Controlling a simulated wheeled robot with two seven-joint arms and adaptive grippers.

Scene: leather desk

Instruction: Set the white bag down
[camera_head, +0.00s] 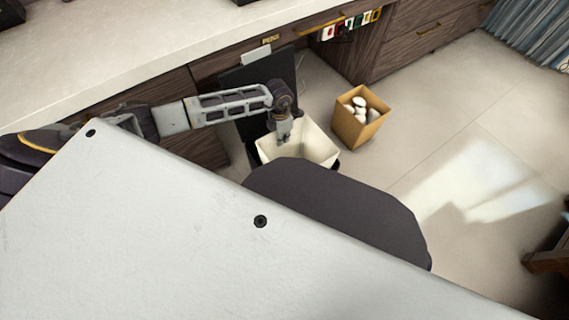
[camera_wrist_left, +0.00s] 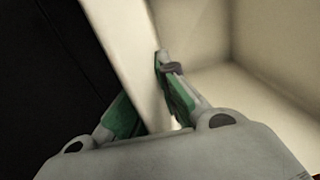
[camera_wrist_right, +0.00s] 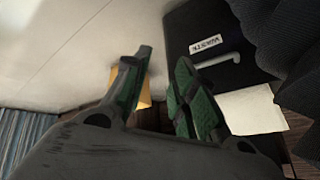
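The white bag (camera_head: 318,145) is cream, open-topped and box-shaped. It stands upright in front of the desk, and its lower front is hidden behind a dark rounded shape. My left gripper (camera_head: 284,142) reaches down at its rear left rim. In the left wrist view the bag's wall (camera_wrist_left: 137,45) runs between the fingers of the left gripper (camera_wrist_left: 150,95), one outside and one inside, so it is shut on that wall. I cannot tell whether the bag's bottom touches anything. My right gripper (camera_wrist_right: 158,85) is open and empty, apart from the bag; the head view does not show it.
A black panel (camera_head: 257,95) stands just behind the bag. A brown box (camera_head: 350,130) holding several white objects stands to the right on the floor. The desk's light top (camera_head: 110,70) and wooden drawers border the back.

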